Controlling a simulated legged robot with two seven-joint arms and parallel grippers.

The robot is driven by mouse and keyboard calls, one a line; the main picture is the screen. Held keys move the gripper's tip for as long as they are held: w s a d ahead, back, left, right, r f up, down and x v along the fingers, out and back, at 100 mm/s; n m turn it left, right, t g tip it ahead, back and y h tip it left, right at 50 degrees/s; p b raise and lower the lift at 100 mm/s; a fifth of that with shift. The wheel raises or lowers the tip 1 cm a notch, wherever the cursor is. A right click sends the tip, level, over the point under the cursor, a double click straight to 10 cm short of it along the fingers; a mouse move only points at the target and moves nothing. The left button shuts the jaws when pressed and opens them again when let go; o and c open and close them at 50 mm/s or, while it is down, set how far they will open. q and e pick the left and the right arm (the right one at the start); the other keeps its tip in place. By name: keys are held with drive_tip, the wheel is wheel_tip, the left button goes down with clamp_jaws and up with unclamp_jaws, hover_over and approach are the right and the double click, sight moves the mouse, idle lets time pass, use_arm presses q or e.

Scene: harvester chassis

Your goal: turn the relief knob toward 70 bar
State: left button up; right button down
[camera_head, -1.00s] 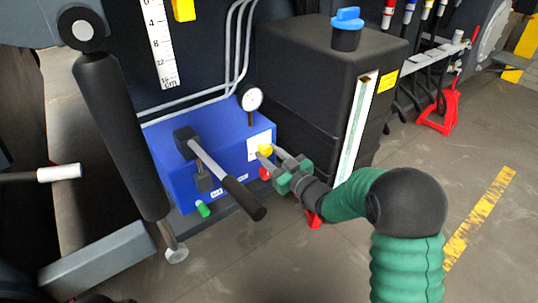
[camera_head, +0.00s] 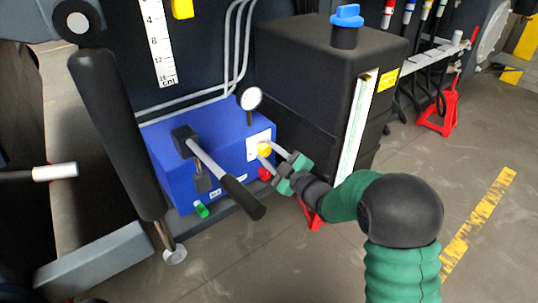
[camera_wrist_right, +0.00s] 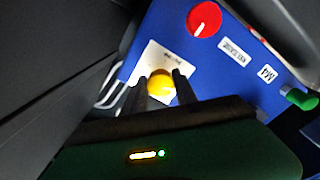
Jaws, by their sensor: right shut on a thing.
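The relief knob is a yellow knob (camera_head: 264,149) on a white plate (camera_head: 252,145) on the front of the blue block (camera_head: 190,140). My right gripper (camera_head: 267,153) has its fingers on either side of the knob and is shut on it. In the right wrist view the yellow knob (camera_wrist_right: 160,83) sits between the two dark fingertips (camera_wrist_right: 160,88), over the white plate. The printing on the plate is too small to read. A gauge (camera_head: 250,98) with a white face stands on the block; its reading is not legible. My left gripper is not in view.
A red knob (camera_wrist_right: 204,19) and a green fitting (camera_wrist_right: 300,98) are on the same block. A lever with a black grip (camera_head: 243,197) slants in front of it. A black tank (camera_head: 325,75) stands close behind my right gripper. Open floor lies at the right.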

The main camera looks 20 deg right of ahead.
drive_tip(key=shift+a+f, duration=0.1)
drive_tip(key=shift+f, duration=0.05)
drive_tip(key=c, duration=1)
unclamp_jaws()
drive_tip(key=shift+o, duration=0.2)
drive_tip(key=shift+s, duration=0.1)
drive_tip(key=p+v, duration=0.6)
drive_tip(key=v, duration=1)
drive_tip(key=shift+s+d, duration=0.2)
drive_tip(key=shift+s, duration=0.15)
